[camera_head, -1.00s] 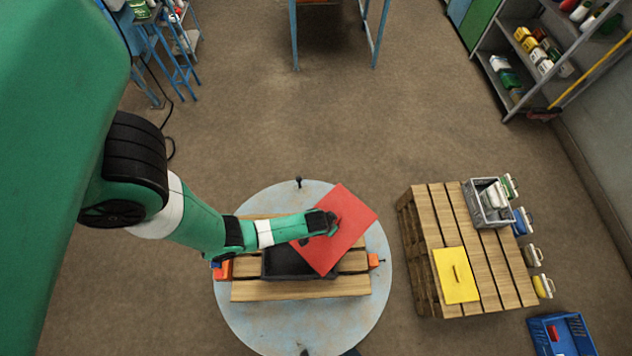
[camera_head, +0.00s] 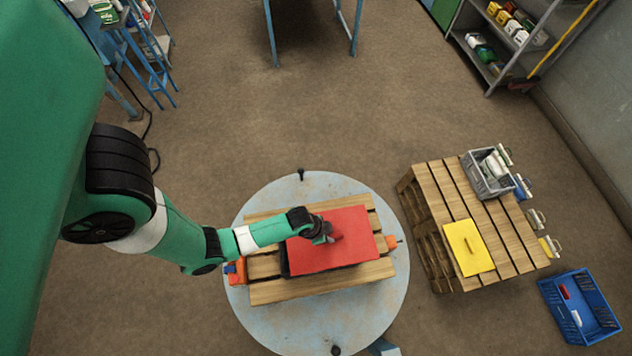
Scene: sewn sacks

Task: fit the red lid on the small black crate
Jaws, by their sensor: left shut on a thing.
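The red lid (camera_head: 312,255) lies over the small black crate (camera_head: 286,267), roughly lined up with it. Only a dark strip of the crate shows at the lid's left and lower edges. I cannot tell whether the lid is seated on the rim or just above it. My left gripper (camera_head: 330,236) is shut on the red lid, near its upper middle, at what seems to be its handle; the gripper hides that spot. My right gripper is not in view.
The crate sits on a wooden pallet (camera_head: 285,292) on a round pale-blue table (camera_head: 257,324). Orange blocks (camera_head: 237,270) flank it. At the right, another pallet (camera_head: 432,208) bears a yellow lid (camera_head: 462,254) and a grey crate (camera_head: 470,178). A blue crate (camera_head: 550,297) is on the floor.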

